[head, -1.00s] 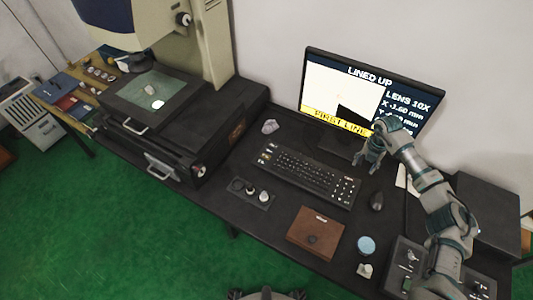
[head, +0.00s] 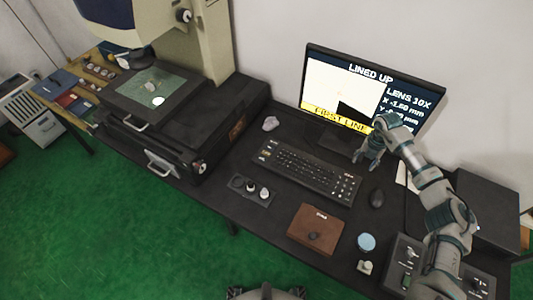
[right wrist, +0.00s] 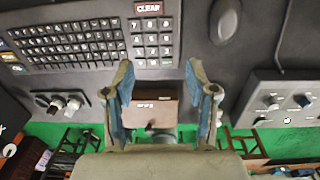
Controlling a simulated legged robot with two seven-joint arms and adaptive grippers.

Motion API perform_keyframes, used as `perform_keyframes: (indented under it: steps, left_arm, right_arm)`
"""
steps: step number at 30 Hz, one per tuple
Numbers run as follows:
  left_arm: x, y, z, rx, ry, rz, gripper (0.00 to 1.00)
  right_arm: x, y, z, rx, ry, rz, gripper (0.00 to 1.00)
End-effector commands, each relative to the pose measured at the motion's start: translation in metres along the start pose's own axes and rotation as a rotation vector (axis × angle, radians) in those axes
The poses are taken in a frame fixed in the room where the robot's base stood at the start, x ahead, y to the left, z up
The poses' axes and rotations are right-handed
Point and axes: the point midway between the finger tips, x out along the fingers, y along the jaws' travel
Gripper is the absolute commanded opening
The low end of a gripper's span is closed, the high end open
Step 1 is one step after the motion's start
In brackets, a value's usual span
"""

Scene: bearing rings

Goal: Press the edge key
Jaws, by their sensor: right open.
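The dark keyboard (head: 306,174) lies in front of the monitor in the head view. In the right wrist view the keyboard (right wrist: 85,40) spans the top left, with a red CLEAR key (right wrist: 148,8) above its number pad and yellow and blue keys (right wrist: 10,57) at its left end. I cannot read which key is the edge key. My right gripper (head: 367,159) is open and empty, above the table near the keyboard's far right corner. Its two fingers (right wrist: 160,85) stand apart in the right wrist view. My left gripper is not in view.
The monitor (head: 428,72) reads "LINED UP" and "FIRST LINE". A mouse (head: 377,198), brown box (head: 316,229), blue disc (head: 366,242) and knob panel (head: 252,190) lie around the keyboard. The large measuring machine (head: 217,60) stands at the left, with a glass stage (head: 150,95).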

Motion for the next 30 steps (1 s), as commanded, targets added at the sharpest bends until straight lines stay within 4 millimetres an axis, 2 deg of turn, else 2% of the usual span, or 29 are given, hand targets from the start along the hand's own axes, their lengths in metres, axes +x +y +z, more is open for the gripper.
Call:
perform_keyframes:
  steps: [15,23,26,29,30]
  left_arm:
    - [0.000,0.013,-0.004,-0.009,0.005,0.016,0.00]
    - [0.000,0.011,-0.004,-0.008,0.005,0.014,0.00]
    - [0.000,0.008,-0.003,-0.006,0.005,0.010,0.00]
    - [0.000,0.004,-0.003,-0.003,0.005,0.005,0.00]
    - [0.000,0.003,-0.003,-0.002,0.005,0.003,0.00]
  right_arm:
    - [0.000,0.000,0.000,0.000,0.000,0.000,0.57]
    - [0.001,0.002,-0.001,-0.003,0.001,0.005,0.57]
    - [0.008,0.015,-0.008,-0.028,0.010,0.048,0.57]
    - [0.021,0.047,-0.025,-0.083,0.026,0.158,0.57]
    - [0.028,0.066,-0.037,-0.111,0.037,0.223,0.57]
